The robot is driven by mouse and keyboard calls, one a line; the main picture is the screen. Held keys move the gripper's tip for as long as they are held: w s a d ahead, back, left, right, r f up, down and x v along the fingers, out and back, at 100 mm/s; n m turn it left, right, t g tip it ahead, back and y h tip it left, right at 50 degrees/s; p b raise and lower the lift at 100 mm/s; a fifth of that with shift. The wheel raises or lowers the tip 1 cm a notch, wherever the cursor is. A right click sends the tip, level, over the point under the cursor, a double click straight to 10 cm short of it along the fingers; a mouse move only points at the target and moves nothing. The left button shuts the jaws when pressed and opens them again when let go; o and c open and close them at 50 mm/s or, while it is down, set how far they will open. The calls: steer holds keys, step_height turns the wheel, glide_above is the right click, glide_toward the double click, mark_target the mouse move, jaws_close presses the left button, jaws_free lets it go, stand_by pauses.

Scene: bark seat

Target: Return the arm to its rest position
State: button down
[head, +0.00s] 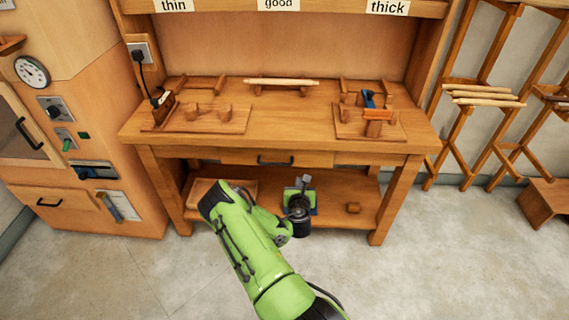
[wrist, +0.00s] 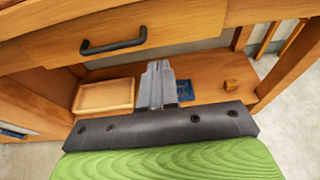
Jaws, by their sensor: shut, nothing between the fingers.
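My green arm (head: 250,245) reaches up from the bottom of the head view toward the lower part of the wooden workbench (head: 270,160). My gripper (head: 304,181) is in front of the bench's lower shelf, below the drawer, and partly overlaps a blue item behind it. In the wrist view my gripper (wrist: 157,68) has its grey fingers together, with nothing seen between them. It points toward the shelf and the drawer front.
The drawer (head: 275,158) is shut; its dark handle (wrist: 113,46) is close above my gripper. A shallow wooden tray (wrist: 104,95) and a small wooden block (wrist: 231,85) sit on the shelf. A cabinet (head: 75,130) stands left, racks (head: 485,97) right. The front floor is clear.

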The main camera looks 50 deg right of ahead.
steer(key=shift+w+f, duration=0.1)
steer(key=shift+f, duration=0.05)
step_height(320, 180, up, 14)
steer(key=m+g+h+p, duration=0.2)
steer(key=m+g, duration=0.2)
steer(key=m, duration=0.8)
steer(key=a+r+m+g+y+p, duration=0.1)
steer(key=a+r+m+y+p, duration=0.15)
steer(key=a+r+m, duration=0.65)
steer(key=s+a+r+m+t+y+p, duration=0.1)
steer(key=s+a+r+m+y, duration=0.2)
steer(key=a+r, duration=0.45)
steer(key=s+a+r+m+t+y+p, duration=0.1)
steer(key=s+a+r+y, duration=0.25)
steer(key=a, duration=0.75)
steer(key=s+a+r+y+p, duration=0.2)
steer(key=s+a+r+y, duration=0.2)
steer(key=s+a, duration=0.7)
steer(key=shift+s+r+m+g, duration=0.3)
steer(key=shift+s+r+m, duration=0.15)
steer(key=shift+s, duration=0.2)
